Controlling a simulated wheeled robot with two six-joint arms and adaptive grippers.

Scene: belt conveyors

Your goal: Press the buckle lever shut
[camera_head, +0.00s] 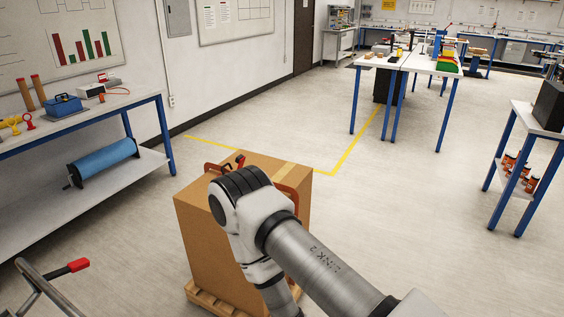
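A tall brown cardboard box (197,235) stands on a wooden pallet (205,298) in front of me, with a tan strip (284,171) across its top. Orange-red parts (292,187) and a small red-tipped piece (240,159), possibly the buckle lever, show at the box top behind my arm. My arm covers much of them, so I cannot tell whether the lever is open or shut. One arm of mine comes in from the lower right, bends in front of the box and runs down; its gripper is not visible. My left gripper is not in view.
A metal frame with a red grip (78,266) stands at the lower left. A workbench (100,113) lines the left wall, with a blue roll (102,162) on its shelf. Tables (420,66) and a rack (530,119) stand right. Floor behind the box is clear.

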